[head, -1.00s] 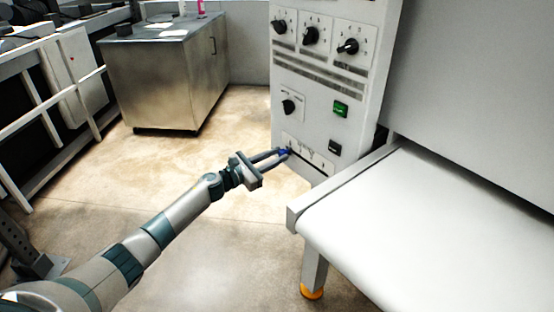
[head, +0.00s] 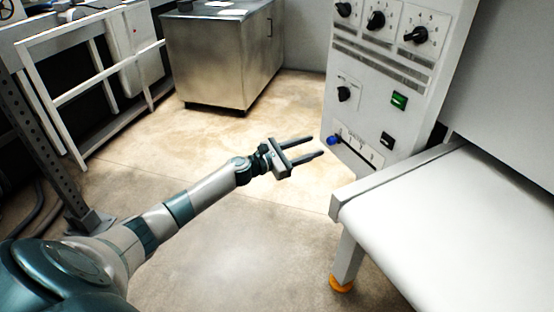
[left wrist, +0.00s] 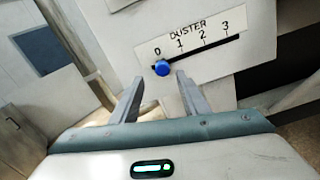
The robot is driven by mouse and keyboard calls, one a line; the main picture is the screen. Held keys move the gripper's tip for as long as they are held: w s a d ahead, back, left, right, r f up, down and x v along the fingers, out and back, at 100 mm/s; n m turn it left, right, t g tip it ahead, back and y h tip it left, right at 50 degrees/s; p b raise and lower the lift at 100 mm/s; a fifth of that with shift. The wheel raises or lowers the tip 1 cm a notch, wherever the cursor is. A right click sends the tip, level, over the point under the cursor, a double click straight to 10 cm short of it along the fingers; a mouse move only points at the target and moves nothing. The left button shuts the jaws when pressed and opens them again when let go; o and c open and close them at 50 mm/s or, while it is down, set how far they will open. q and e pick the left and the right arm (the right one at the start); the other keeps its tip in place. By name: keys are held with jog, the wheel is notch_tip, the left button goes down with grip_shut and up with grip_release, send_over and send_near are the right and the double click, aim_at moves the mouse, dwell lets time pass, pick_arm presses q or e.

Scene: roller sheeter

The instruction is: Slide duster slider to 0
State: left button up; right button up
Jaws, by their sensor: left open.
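The duster slider has a blue knob (head: 334,140) low on the white control panel (head: 366,118). In the left wrist view the blue knob (left wrist: 162,68) sits at the left end of the black slot, below the 0 mark. The label plate (left wrist: 190,40) reads DUSTER with 0, 1, 2, 3. My left gripper (head: 317,147) is open and empty, with its fingertips apart from the knob and to its left in the head view. In the left wrist view its fingers (left wrist: 158,83) point toward the knob without touching it. My right gripper is not in view.
A green switch (head: 399,100), a black switch (head: 387,139) and several dials are on the panel. The sheeter's white table (head: 450,220) stands to the right, near the panel. A steel cabinet (head: 215,60) stands behind. The floor around my left arm is clear.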

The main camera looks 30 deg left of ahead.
pick_arm(q)
jog(key=b+v, duration=0.2)
jog(key=v, duration=1)
jog(key=shift+b, duration=0.3)
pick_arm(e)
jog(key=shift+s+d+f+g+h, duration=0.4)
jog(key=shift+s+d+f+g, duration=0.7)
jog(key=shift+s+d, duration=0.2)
pick_arm(q)
jog(key=s+d+f+n+g+y, duration=0.1)
jog(key=s+f+n+y, duration=0.2)
jog(key=f+n, duration=0.6)
jog(key=s+d+f+n+y+p, duration=0.15)
jog(key=s+f+n, duration=0.25)
jog(key=f+n, duration=0.55)
jog(key=s+f+n+g+y+b, duration=0.1)
jog(key=s+f+n+y, duration=0.35)
jog(key=f, duration=0.85)
jog(key=s+d+f+n+g, duration=0.4)
jog(key=s+d+f+n, duration=0.5)
jog(key=s+f, duration=0.2)
jog(key=s+d+f+n+g+h+p, duration=0.1)
jog(key=s+d+f+n+g, duration=0.3)
jog(key=s+d+f+n, duration=0.6)
jog(key=s+f, duration=0.2)
jog(key=s, duration=0.4)
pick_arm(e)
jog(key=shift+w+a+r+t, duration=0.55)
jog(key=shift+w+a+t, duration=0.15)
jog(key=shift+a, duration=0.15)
